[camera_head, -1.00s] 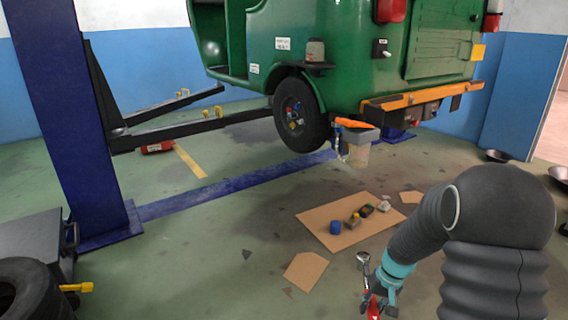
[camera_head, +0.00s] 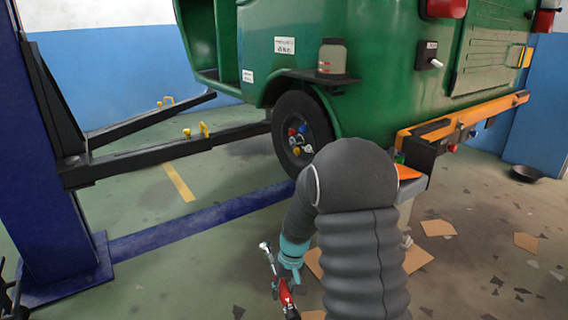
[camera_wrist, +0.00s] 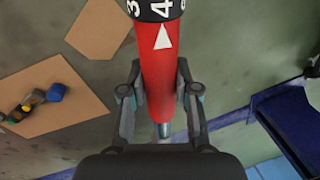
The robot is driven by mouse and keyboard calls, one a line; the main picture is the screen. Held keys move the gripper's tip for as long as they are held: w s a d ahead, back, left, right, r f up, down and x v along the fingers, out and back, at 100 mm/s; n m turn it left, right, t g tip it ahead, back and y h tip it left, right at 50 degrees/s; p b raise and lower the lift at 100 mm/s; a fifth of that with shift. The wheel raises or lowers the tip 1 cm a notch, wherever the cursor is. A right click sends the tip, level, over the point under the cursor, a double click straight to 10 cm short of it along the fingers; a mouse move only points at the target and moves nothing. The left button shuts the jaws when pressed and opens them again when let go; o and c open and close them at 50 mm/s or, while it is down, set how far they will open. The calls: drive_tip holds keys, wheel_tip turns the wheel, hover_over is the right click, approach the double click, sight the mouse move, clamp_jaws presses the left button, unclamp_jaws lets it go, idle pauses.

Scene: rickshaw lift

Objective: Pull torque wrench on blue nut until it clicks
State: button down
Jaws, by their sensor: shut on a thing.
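My gripper (camera_head: 289,272) is shut on the red torque wrench (camera_head: 284,291). The wrench's bright metal head (camera_head: 265,247) points up and to the left in the head view. In the wrist view, my gripper (camera_wrist: 158,95) has one finger on each side of the red handle (camera_wrist: 158,75), and a black scale ring with white numbers shows at the top. The wrench is held low in front of the wheel, apart from the nuts.
The green rickshaw (camera_head: 385,95) is raised on black lift arms (camera_head: 165,158) by a blue post (camera_head: 45,150). A blue floor beam (camera_head: 190,222) crosses below. Cardboard with small objects (camera_wrist: 50,92) lies on the floor. The floor at front left is mostly free.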

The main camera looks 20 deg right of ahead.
drive_tip(key=w+d+r+n+t+h+b, duration=0.3)
drive_tip(key=w+d+r+t+h+b, duration=0.15)
drive_tip(key=w+d+r+h, duration=0.55)
drive_tip(key=w+d+r+t+h+b, duration=0.1)
drive_tip(key=w+d+r+h+b, duration=0.15)
drive_tip(key=w+r, duration=0.5)
drive_tip(key=w+d+r+t+h+b, duration=0.1)
drive_tip(key=w+r+h, duration=0.35)
drive_tip(key=r, duration=0.55)
drive_tip(key=w+d+y+p, duration=0.1)
drive_tip(key=w+d+p, duration=0.1)
drive_tip(key=d, duration=0.4)
drive_tip(key=shift+w+d+f+p, duration=0.15)
drive_tip(key=shift+d+p, duration=0.2)
drive_tip(key=shift+p, duration=0.15)
drive_tip(key=shift+d+b, duration=0.45)
drive_tip(key=shift+b, duration=0.85)
idle(0.7)
drive_tip(key=shift+w+d+b, duration=0.3)
drive_tip(key=shift+d+b, duration=0.15)
drive_tip(key=shift+d, duration=0.2)
idle(1.5)
